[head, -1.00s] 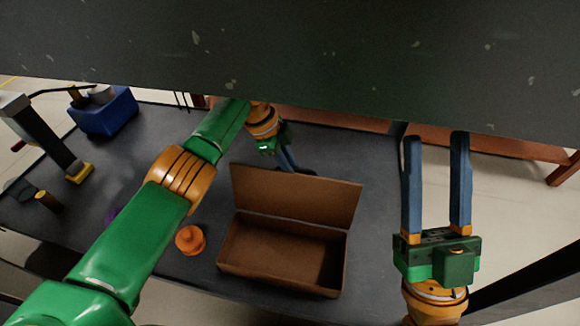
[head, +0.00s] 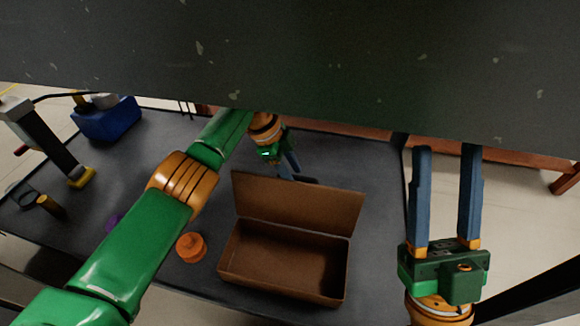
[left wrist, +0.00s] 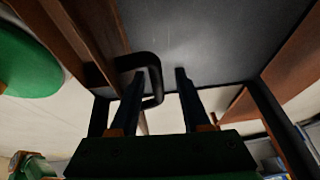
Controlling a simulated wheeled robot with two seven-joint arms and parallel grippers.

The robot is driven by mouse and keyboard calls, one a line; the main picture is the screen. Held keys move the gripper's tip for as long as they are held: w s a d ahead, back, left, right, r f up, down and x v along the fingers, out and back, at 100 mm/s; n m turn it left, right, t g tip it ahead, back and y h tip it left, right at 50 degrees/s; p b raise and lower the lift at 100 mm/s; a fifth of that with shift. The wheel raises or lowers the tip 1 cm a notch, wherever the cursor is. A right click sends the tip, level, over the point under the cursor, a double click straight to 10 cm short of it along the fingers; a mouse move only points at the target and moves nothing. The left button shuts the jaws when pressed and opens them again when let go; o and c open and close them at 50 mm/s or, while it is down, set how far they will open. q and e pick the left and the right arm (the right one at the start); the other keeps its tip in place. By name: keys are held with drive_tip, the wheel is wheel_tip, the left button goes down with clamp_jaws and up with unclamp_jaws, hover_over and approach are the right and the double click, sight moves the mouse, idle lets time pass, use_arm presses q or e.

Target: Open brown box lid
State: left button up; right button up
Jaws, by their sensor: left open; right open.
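The brown box (head: 275,288) stands on the dark table, open at the top, and its inside looks empty. Its lid (head: 297,205) stands up, leaning back along the far edge. My left gripper (head: 288,168) is behind the lid, its fingertips partly hidden. In the left wrist view my left gripper (left wrist: 160,74) is open, with a black handle (left wrist: 152,68) at its left finger. I cannot tell whether they touch. My right gripper (head: 447,150) is open and empty, to the right of the box, fingers pointing away.
An orange round piece (head: 191,247) lies left of the box, and a purple thing (head: 114,222) is partly hidden by my left arm. A blue bin (head: 108,120) and a grey device (head: 45,140) stand at the left. A dark panel (head: 300,60) covers the top of the view.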

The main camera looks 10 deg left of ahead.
use_arm(q)
drive_tip(key=shift+s+a+r+p, duration=0.1)
drive_tip(key=shift+a+r+p, duration=0.15)
drive_tip(key=shift+r+p, duration=0.4)
drive_tip(key=shift+p+v, duration=0.45)
drive_tip(key=shift+v, duration=0.5)
use_arm(e)
drive_tip(key=w+f+m+g+h, duration=0.2)
drive_tip(key=w+f+g+h, duration=0.3)
drive_tip(key=w+f+g, duration=0.45)
use_arm(q)
drive_tip(key=shift+p+v, duration=0.6)
drive_tip(key=shift+v, duration=0.45)
drive_tip(key=shift+p+v, duration=0.35)
drive_tip(key=shift+v, duration=0.45)
use_arm(e)
drive_tip(key=s+d+f+g+h, duration=0.1)
drive_tip(key=s+f+g, duration=0.1)
drive_tip(key=f, duration=0.5)
drive_tip(key=s+d+f+g+h, duration=0.1)
drive_tip(key=s+f+g, duration=0.2)
drive_tip(key=f, duration=0.5)
drive_tip(key=shift+d+f+m+g+h, duration=0.2)
drive_tip(key=shift+d+m+g+h, duration=0.05)
drive_tip(key=shift+m+g+h, duration=0.1)
